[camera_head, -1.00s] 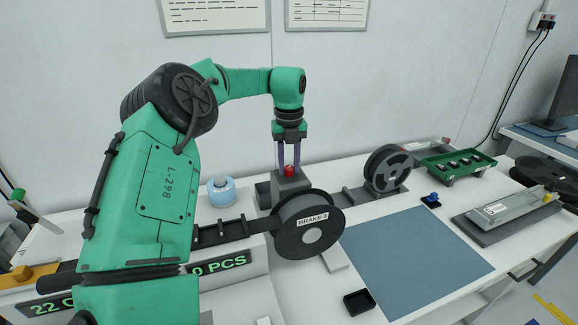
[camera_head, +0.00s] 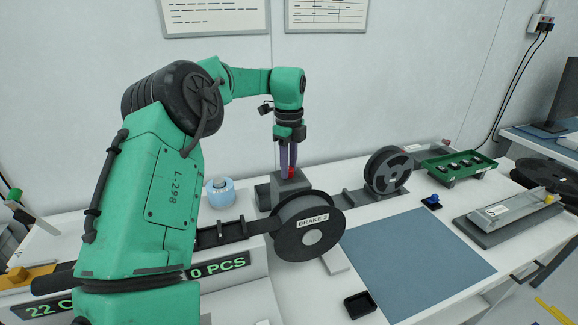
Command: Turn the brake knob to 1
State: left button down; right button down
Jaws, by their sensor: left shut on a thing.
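The red brake knob (camera_head: 290,173) sits on top of a dark grey block behind the front reel. My left gripper (camera_head: 288,168) points straight down from above, its two purple fingers closed around the knob. The fingers hide part of the knob, and any marks around it are too small to read. My right gripper is not in view.
A second reel (camera_head: 388,170) stands to the right on its rail. A blue mat (camera_head: 415,262), a small black tray (camera_head: 359,304) and a green tray (camera_head: 458,164) lie on the white bench. A blue-white tape roll (camera_head: 220,191) stands left of the knob.

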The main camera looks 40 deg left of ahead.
pick_arm(q)
jog(key=shift+r, duration=0.1)
dwell(0.3)
jog(key=shift+w, duration=0.1)
jog(key=c, duration=0.6)
grip_release()
notch_tip(320, 180, up, 5)
jog(key=shift+r, duration=0.1)
notch_tip(320, 180, up, 9)
jog(key=p, duration=0.3)
jog(key=shift+r, duration=0.1)
